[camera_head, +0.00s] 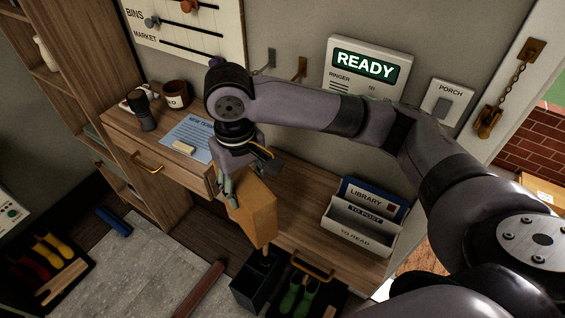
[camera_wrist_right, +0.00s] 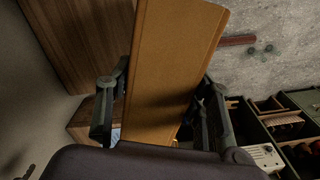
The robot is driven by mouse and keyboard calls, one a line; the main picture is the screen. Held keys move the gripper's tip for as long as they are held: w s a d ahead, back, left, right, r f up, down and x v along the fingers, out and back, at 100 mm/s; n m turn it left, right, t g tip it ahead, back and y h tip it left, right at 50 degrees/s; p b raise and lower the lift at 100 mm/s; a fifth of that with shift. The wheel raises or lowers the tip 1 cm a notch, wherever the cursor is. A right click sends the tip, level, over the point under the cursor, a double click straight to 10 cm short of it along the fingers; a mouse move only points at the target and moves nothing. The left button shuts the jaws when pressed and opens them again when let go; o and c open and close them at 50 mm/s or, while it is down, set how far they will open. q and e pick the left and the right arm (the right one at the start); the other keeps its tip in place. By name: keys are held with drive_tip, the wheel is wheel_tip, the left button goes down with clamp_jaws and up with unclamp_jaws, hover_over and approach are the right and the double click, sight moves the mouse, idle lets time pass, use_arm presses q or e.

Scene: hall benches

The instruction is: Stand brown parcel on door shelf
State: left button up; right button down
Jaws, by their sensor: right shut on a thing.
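The brown parcel (camera_head: 253,212), a flat box, is between the fingers of my right gripper (camera_head: 246,172), which is shut on it. It is tilted and held above the wooden bench top. In the right wrist view the parcel (camera_wrist_right: 172,70) fills the middle, with a finger of the right gripper (camera_wrist_right: 160,112) on each side. I cannot tell for sure which surface is the door shelf. My left gripper is not in view.
A letter rack (camera_head: 362,222) stands on the bench (camera_head: 305,225) right of the parcel. A mug (camera_head: 175,94) and blue sheet (camera_head: 190,137) are at left. Below are a dark bin (camera_head: 256,280) and green boots (camera_head: 298,293). Another carton (camera_head: 544,193) shows at the right edge.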

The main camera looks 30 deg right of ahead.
drive_tip(key=w+d+p, duration=0.3)
drive_tip(key=w+d, duration=0.5)
drive_tip(key=d, duration=0.5)
use_arm(q)
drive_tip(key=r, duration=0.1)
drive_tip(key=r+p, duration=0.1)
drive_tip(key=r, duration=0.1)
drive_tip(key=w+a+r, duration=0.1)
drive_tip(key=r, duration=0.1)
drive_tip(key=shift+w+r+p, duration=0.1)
drive_tip(key=shift+p, duration=0.25)
use_arm(e)
wheel_tip(320, 180, down, 7)
drive_tip(key=shift+d, duration=0.2)
drive_tip(key=c, duration=0.8)
unclamp_jaws()
drive_tip(key=shift+s+f, duration=0.1)
drive_tip(key=shift+f, duration=0.05)
drive_tip(key=shift+o, duration=0.2)
